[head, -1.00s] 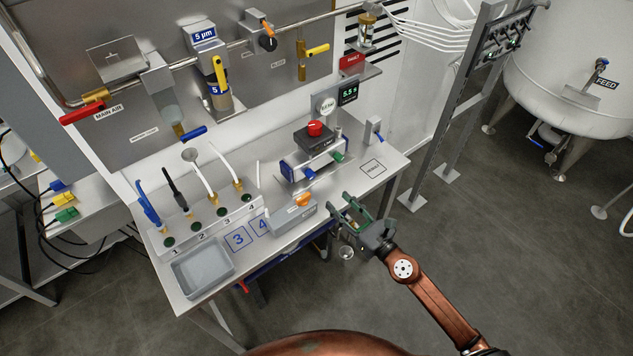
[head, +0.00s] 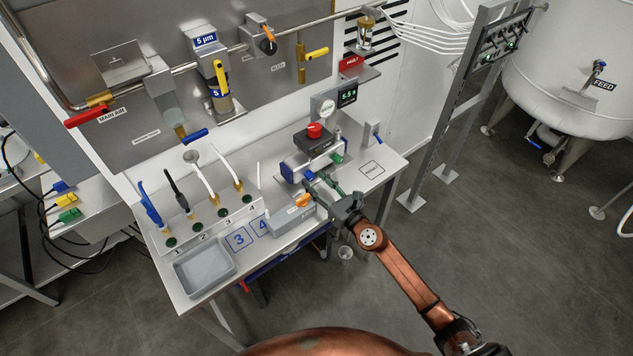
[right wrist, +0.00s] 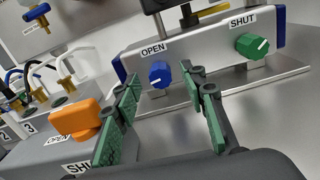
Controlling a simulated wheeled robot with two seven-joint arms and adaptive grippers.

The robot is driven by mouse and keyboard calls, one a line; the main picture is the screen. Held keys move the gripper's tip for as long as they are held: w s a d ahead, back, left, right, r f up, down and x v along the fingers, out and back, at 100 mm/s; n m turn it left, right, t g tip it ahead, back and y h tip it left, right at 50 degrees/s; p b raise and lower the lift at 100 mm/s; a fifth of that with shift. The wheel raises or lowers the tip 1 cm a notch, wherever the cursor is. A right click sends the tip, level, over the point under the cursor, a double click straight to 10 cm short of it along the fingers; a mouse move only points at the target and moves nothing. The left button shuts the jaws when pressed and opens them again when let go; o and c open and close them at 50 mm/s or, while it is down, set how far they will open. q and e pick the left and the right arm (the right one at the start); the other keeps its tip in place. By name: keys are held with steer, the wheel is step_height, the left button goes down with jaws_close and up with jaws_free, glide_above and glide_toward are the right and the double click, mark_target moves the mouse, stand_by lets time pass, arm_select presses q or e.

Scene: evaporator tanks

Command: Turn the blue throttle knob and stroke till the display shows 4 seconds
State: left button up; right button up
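The blue throttle knob (right wrist: 159,75) sits under an OPEN label on the front of a silver actuator body, seen in the right wrist view. In the head view my right gripper (head: 315,183) is at the actuator's front and largely covers the knob. In the right wrist view the green fingers of my right gripper (right wrist: 168,86) are spread apart and empty, with the blue knob ahead between them, nearer the left finger. I see no contact. The display (head: 347,96) appears to read 5.5 s. My left gripper is out of view.
A green knob (right wrist: 252,46) labelled SHUT is to the right of the blue knob. An orange knob (right wrist: 75,118) on a grey box is close by the left finger. A red button (head: 314,130) tops the actuator. The bench is clear around a marked square (head: 372,168).

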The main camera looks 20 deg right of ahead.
steer(key=shift+c, duration=0.4)
jaws_close()
steer(key=shift+m, duration=0.3)
steer(key=m+p, duration=0.1)
steer(key=m, duration=0.3)
steer(key=shift+m, duration=0.3)
steer(key=m+p, duration=0.2)
steer(key=m, duration=0.2)
steer(key=shift+m, duration=0.4)
steer(key=shift+d, duration=0.1)
